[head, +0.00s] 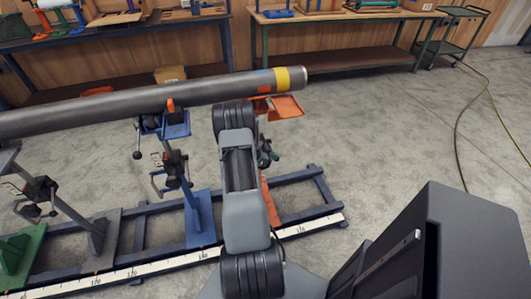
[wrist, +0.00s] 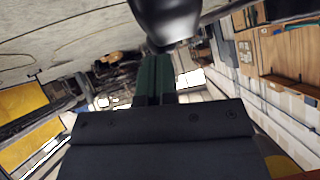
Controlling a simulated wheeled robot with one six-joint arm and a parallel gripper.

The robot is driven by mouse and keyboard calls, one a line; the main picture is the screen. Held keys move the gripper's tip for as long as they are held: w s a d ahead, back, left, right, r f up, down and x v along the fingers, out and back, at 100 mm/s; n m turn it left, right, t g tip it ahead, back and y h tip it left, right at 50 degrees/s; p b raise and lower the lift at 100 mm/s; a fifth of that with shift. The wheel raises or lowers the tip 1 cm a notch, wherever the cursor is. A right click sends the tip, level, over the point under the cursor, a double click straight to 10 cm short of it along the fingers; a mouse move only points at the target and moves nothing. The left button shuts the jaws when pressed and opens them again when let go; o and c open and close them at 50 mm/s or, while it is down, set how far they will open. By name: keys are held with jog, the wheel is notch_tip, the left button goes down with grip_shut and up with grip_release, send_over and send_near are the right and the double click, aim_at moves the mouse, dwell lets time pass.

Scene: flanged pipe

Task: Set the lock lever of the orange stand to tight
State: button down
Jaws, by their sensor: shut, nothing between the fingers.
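The orange stand (head: 283,106) is at the right end of the row in the head view, its top plate under the pipe's yellow-banded end. Its orange post (head: 268,200) shows beside my arm. A dark clamp-like part (head: 267,153) shows just right of my arm at the post; I cannot make out the lock lever or its setting there. My gripper is hidden behind my arm in the head view. In the wrist view my gripper (wrist: 157,62) has its green fingers shut together, empty. A glossy dark rounded thing (wrist: 166,18) is just beyond the fingertips; whether they touch it, I cannot tell.
The grey pipe (head: 190,92) spans above the stands. The blue stand (head: 198,215) and green stand (head: 17,253) stand left on the dark rail frame with a white scale (head: 160,263). Workbenches (head: 335,62) line the back.

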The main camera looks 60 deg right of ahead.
jog(key=shift+s+a+f, duration=0.1)
jog(key=shift+s+f, duration=0.05)
jog(key=shift+f, duration=0.3)
jog(key=shift+s+a+f, duration=0.1)
jog(key=shift+s+f, duration=0.05)
jog(key=shift+f, duration=0.25)
jog(key=shift+w, duration=0.1)
jog(key=s+a+p+v, duration=0.1)
jog(key=p+v, duration=0.5)
jog(key=v, duration=0.3)
jog(key=shift+w+a, duration=0.15)
jog(key=shift+a, duration=0.25)
